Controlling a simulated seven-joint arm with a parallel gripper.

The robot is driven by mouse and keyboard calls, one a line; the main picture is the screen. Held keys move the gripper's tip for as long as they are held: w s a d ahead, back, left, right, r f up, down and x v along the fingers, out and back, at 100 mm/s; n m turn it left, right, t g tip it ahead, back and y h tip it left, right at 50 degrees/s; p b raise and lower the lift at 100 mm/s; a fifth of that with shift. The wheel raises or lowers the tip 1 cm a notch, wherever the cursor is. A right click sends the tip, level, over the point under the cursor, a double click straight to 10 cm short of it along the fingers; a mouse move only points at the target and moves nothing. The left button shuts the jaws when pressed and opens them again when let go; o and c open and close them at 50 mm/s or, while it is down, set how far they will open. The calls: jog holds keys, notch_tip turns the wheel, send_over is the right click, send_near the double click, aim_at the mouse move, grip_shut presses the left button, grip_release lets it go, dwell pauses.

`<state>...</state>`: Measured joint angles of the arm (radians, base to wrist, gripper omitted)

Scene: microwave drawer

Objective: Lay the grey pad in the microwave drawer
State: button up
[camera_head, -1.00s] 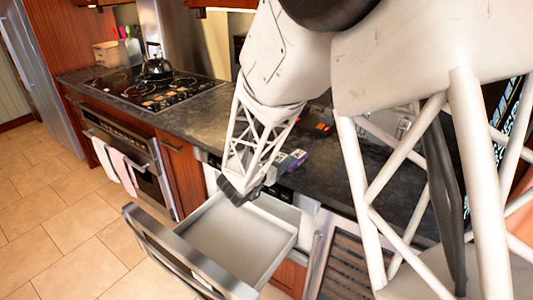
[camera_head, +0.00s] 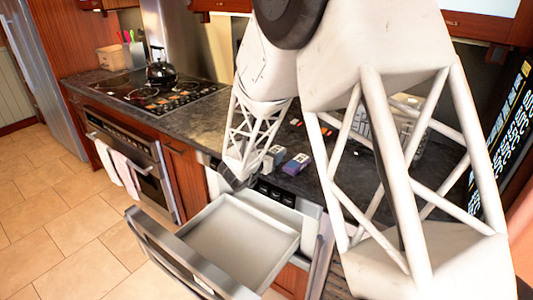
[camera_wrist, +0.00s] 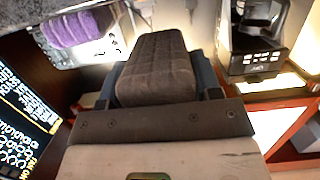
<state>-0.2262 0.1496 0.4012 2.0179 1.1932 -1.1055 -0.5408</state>
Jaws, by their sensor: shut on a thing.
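The grey pad (camera_wrist: 155,68), quilted and brownish grey, sits between the fingers of my gripper (camera_wrist: 162,88) in the wrist view. My gripper is shut on it; parts of the fingers show at its sides. In the head view my gripper (camera_head: 232,178) is over the back left of the open microwave drawer (camera_head: 172,255), near the counter edge. I cannot make out the pad clearly there. The drawer is pulled out, and its pale floor looks empty.
Small purple and grey items (camera_head: 296,164) lie on the dark counter (camera_head: 200,125) just behind the drawer. A black kettle (camera_head: 160,70) stands on the cooktop at the left. The tiled floor left of the drawer is clear.

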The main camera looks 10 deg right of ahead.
jog(key=shift+w+f, duration=0.15)
jog(key=shift+w, duration=1.3)
jog(key=shift+w+f, duration=0.1)
jog(key=shift+w, duration=1.3)
jog(key=shift+w+a+f, duration=0.1)
jog(key=shift+w, duration=0.85)
jog(key=shift+s+f, duration=0.1)
jog(key=shift+f, duration=1.45)
jog(key=shift+f, duration=0.15)
jog(key=o, duration=1)
jog(key=shift+o, duration=0.2)
jog(key=v, duration=0.8)
